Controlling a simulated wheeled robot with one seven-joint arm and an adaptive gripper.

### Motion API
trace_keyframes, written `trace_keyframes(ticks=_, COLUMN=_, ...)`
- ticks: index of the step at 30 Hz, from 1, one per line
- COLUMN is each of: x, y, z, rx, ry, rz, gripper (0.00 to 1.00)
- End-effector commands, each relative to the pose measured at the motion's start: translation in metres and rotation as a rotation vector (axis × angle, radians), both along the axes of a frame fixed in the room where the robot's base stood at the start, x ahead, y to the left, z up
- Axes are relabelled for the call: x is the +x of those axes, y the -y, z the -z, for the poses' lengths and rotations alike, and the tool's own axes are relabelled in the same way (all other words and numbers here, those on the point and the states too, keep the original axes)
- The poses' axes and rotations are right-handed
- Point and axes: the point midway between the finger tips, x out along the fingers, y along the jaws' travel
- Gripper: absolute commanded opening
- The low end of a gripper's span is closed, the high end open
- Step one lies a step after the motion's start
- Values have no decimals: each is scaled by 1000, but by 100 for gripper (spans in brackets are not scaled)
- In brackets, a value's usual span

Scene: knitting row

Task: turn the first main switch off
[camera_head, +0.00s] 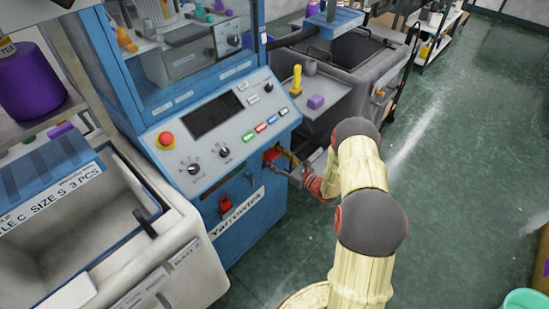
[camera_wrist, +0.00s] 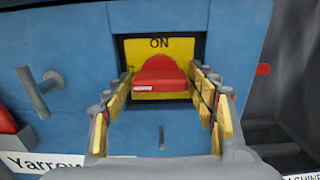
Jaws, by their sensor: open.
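The main switch (camera_wrist: 160,72) is a red knob with a wide grip bar on a yellow plate, set in the blue machine front. The word ON shows above the knob in the wrist view, and the bar lies level. The switch also shows in the head view (camera_head: 271,154), partly covered by my gripper. My gripper (camera_wrist: 162,84) is open, with one yellow-padded finger on each side of the knob. I cannot tell whether the fingers touch it.
The blue machine (camera_head: 250,222) has a sloped grey panel (camera_head: 176,160) with a red emergency button (camera_head: 166,139) above the switch. A grey handle (camera_wrist: 40,90) sticks out left of the switch. A grey bin machine (camera_head: 335,85) stands beside it. The green floor (camera_head: 455,150) is open at right.

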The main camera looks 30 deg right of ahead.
Motion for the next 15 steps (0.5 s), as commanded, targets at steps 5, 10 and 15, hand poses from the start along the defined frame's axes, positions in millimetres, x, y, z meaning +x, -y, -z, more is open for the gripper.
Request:
trace_keyframes(ticks=5, x=-25, y=11, z=0, rx=1, ry=-3, rz=4, gripper=58)
trace_keyframes(ticks=10, x=-59, y=23, z=0, rx=0, ry=-2, rz=5, gripper=58)
trace_keyframes(ticks=15, x=-87, y=33, z=0, rx=2, ry=-2, rz=4, gripper=58)
